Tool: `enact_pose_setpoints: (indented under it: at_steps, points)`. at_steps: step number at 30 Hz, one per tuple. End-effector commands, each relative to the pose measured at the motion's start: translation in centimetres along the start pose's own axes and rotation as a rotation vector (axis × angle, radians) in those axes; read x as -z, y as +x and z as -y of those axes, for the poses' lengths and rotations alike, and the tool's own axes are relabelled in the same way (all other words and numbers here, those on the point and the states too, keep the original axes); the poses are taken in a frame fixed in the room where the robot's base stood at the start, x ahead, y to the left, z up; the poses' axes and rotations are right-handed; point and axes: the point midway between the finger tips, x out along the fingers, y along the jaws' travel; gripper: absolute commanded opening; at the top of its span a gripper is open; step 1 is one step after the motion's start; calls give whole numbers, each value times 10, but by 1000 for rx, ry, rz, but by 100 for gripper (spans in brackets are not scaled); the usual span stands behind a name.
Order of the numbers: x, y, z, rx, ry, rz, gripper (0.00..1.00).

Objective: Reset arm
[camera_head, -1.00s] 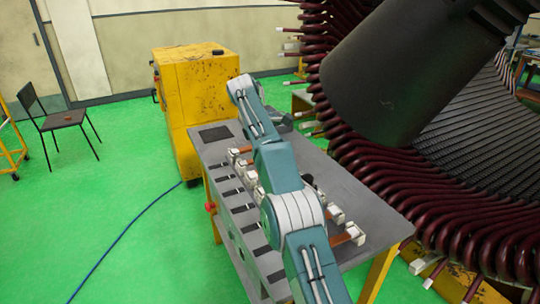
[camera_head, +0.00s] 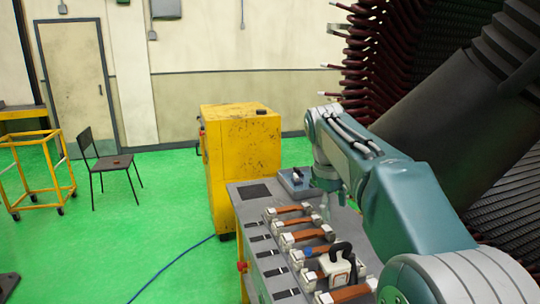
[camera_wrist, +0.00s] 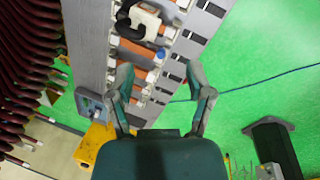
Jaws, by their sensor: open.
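My gripper (camera_wrist: 160,82) is open and empty in the wrist view, its two fingers spread apart over the grey workbench. In the head view my gripper (camera_head: 325,200) hangs down from the wrist above the bench's far right part, partly blurred against it. My arm reaches in from the lower right, bent, along the right side of the bench.
The grey workbench (camera_head: 245,210) holds several copper-brown bars (camera_head: 300,222) with white end blocks. A white device with a black handle (camera_head: 338,268) sits among them. A yellow cabinet (camera_head: 240,150) stands behind. The large stator (camera_head: 375,60) rises at right.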

Motion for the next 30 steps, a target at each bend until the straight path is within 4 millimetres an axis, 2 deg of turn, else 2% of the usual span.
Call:
enact_pose_setpoints:
  at_steps: [1,6,14,20,24,30]
  points:
    - [-14,-6,7,-5,33,-23,67]
    - [-53,-11,32,-11,147,-98,67]
    - [-113,-2,80,-8,332,-216,67]
    - [-157,20,122,3,481,-306,67]
    - [-185,43,152,16,588,-369,67]
    - [-212,76,185,35,707,-436,67]
